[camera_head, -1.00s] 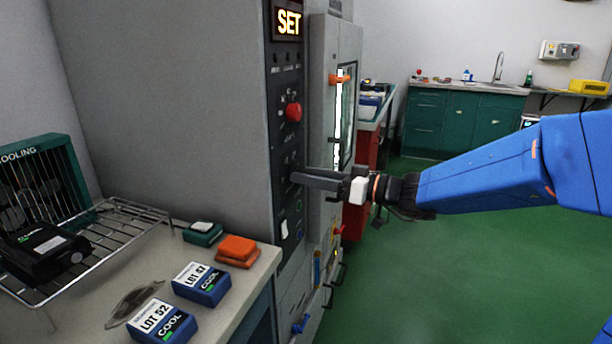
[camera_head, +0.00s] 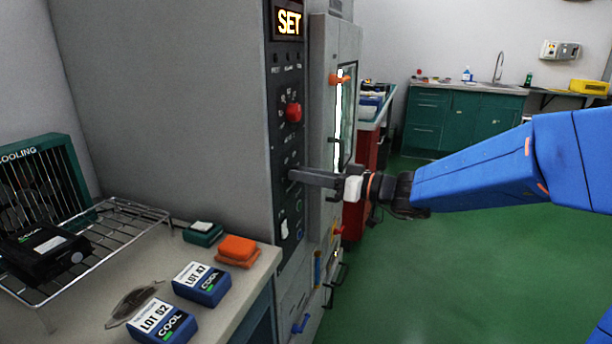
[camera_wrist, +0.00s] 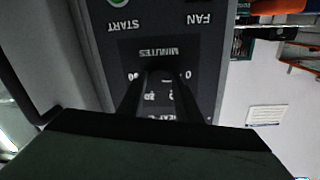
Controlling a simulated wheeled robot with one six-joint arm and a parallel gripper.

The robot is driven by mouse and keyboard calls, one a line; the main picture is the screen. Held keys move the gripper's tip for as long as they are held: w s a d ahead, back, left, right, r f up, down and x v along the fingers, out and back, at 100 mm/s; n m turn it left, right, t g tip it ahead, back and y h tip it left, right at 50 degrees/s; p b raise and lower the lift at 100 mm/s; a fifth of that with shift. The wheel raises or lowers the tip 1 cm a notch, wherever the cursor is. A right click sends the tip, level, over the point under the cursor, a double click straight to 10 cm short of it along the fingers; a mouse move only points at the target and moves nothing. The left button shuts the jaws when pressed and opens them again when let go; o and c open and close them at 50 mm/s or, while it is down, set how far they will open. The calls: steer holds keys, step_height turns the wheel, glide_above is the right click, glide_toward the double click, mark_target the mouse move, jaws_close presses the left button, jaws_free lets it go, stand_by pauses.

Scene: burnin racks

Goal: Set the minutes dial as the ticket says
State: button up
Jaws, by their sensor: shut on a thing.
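The dark control panel (camera_head: 284,130) is on the front edge of the grey cabinet, with a lit "SET" display (camera_head: 289,22) at its top. My gripper (camera_head: 294,176) reaches in from the right and is shut on the minutes dial at the panel. In the wrist view the word "MINUTES" (camera_wrist: 157,51) shows upside down, with a few scale numbers around my fingers (camera_wrist: 155,85). The dial itself and its pointer are hidden by my fingers. A red knob (camera_head: 293,112) sits above my gripper. No ticket that I can read for minutes is in view.
A bench at left holds lot boxes (camera_head: 201,283), an orange block (camera_head: 237,247), a wire rack (camera_head: 120,222) and a black unit (camera_head: 43,250). The cabinet's door handle (camera_head: 334,168) is close beside my gripper. The green floor at right is clear.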

steer(key=shift+w+d+f+m+g+y, duration=0.15)
steer(key=shift+m+g, duration=0.25)
steer(key=shift+m, duration=5.25)
steer(key=shift+a+m+g+y, duration=0.15)
steer(key=shift+m+g, duration=0.25)
steer(key=shift+m, duration=5.3)
steer(key=shift+w+d+f+m+g+y, duration=0.15)
steer(key=shift+m+g, duration=0.25)
steer(key=shift+m, duration=5.25)
steer(key=shift+s+r, duration=0.1)
steer(key=o, duration=1)
